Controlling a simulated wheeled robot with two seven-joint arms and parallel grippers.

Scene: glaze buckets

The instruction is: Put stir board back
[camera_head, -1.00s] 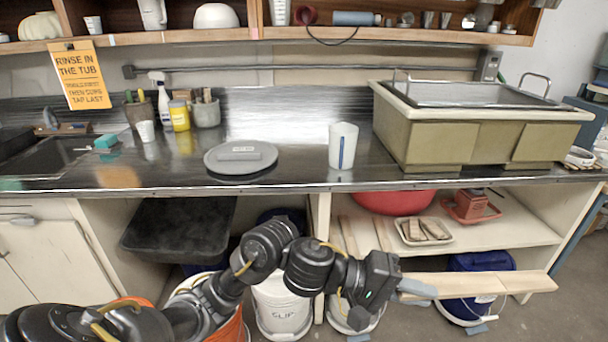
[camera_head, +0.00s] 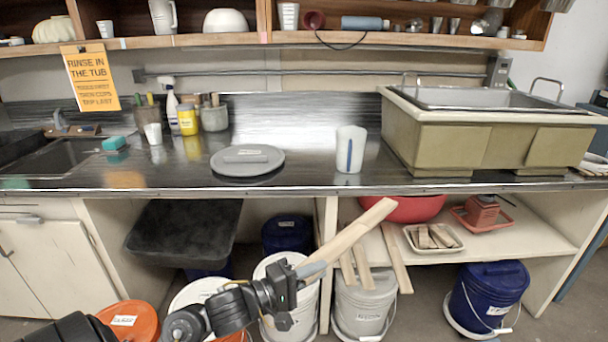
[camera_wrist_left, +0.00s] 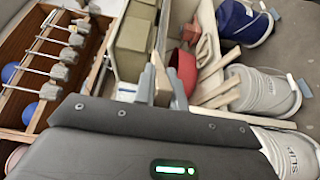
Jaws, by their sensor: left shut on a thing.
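My left gripper (camera_head: 314,268) is shut on a pale wooden stir board (camera_head: 358,231). The board slants up and to the right from the jaws, its far end in front of the red bowl (camera_head: 420,208) below the counter edge. In the left wrist view the board (camera_wrist_left: 161,76) stands up between the fingers. Other wooden boards (camera_head: 396,260) hang over the shelf front, with their lower ends near a grey-white bucket (camera_head: 364,302). My right gripper is not in view.
A shelf (camera_head: 515,238) under the counter holds a tray of wood blocks (camera_head: 433,238) and a red scale (camera_head: 482,211). Lidded buckets stand on the floor, including a blue one (camera_head: 489,291) and an orange one (camera_head: 130,319). The counter edge (camera_head: 300,188) lies above.

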